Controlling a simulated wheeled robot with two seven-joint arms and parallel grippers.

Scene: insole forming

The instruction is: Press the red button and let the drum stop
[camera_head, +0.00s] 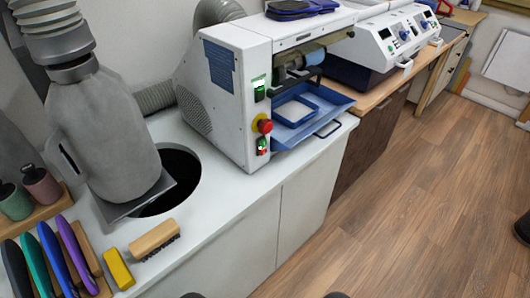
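A white grinding machine (222,100) stands on the white cabinet top in the middle of the view. A round red button (265,126) sits on a yellow base at its front corner. Below the red button is a small switch (262,146) with green and red parts. A green-lit switch (259,90) is above it. The drum (313,57), a blue-grey roller, is in the machine's open front; I cannot tell from one frame whether it turns. Neither gripper can be made out, and nothing touches the red button.
A blue tray (312,112) juts out below the drum. A grey hooded duct (100,125) stands beside a dark round hole (178,170). A brush (154,241), a yellow block (118,269) and several coloured insoles (52,260) lie front left. Wooden floor is open at right.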

